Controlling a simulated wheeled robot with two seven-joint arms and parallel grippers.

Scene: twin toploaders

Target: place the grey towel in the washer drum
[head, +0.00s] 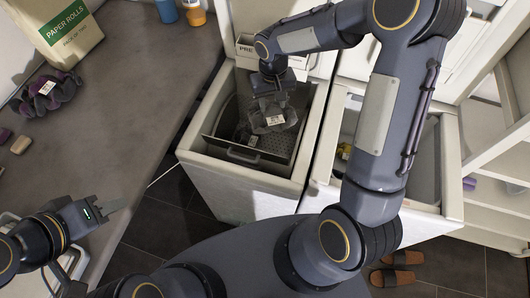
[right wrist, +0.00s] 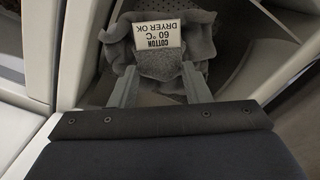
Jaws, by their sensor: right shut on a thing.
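The grey towel (head: 283,122), with a white care label, hangs bunched in my right gripper (head: 270,103) over the open top of the left toploader (head: 235,178). In the right wrist view the towel (right wrist: 160,66) sits between the two fingers of the gripper (right wrist: 158,88), its label reading cotton, 60 °C, dryer ok. The perforated drum (head: 278,146) shows below and around the towel. How far the towel is below the rim, or whether it touches the drum, I cannot tell. My left gripper (head: 105,207) is over the counter edge, away from the towel, seen edge-on.
A second open toploader (head: 425,212) stands to the right, partly behind my right arm. The grey counter (head: 120,100) at left holds a dark purple bundle (head: 45,92), a paper rolls bag (head: 55,30) and bottles (head: 193,12). Shelves (head: 495,160) stand at right; slippers (head: 397,278) lie on the floor.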

